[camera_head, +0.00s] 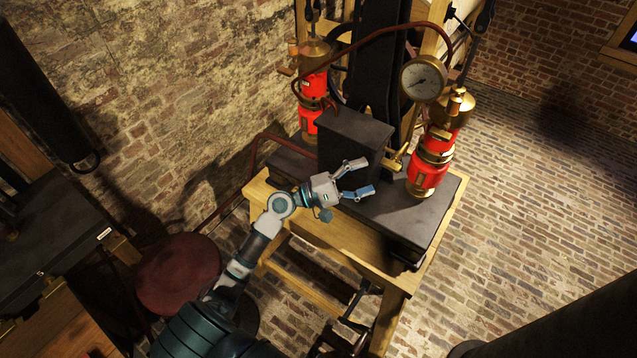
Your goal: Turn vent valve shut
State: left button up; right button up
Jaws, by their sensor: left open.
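My left gripper (364,177) is open, with nothing between its fingers. It reaches in over the near side of the dark bench slab, in front of a black box (352,138). A brass valve-like fitting with a handle (396,160) sticks out at the right side of the box, a little right of my fingertips and apart from them. It looks like the vent valve, but I cannot tell how far it is turned. A red and brass jar (430,165) stands right of it. A second red and brass jar (313,85) stands behind on the left. My right gripper is not in view.
A round pressure gauge (423,78) sits above the fitting, and a dark red hose (385,31) arches over the box. The wooden bench (345,240) carries the slab. A round red stool (180,272) stands at lower left. The brick floor at right is clear.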

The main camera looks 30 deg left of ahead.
aim_at(391, 164)
pick_arm(q)
jog(key=x, duration=0.7)
jog(key=shift+w+a+r, duration=0.1)
jog(key=shift+w+a, duration=0.1)
jog(key=shift+w, duration=0.2)
jog(key=b+v, duration=0.4)
jog(key=v, duration=1.3)
jog(key=shift+s+a+b, duration=0.2)
jog(key=shift+b, duration=0.2)
jog(key=shift+a, duration=0.1)
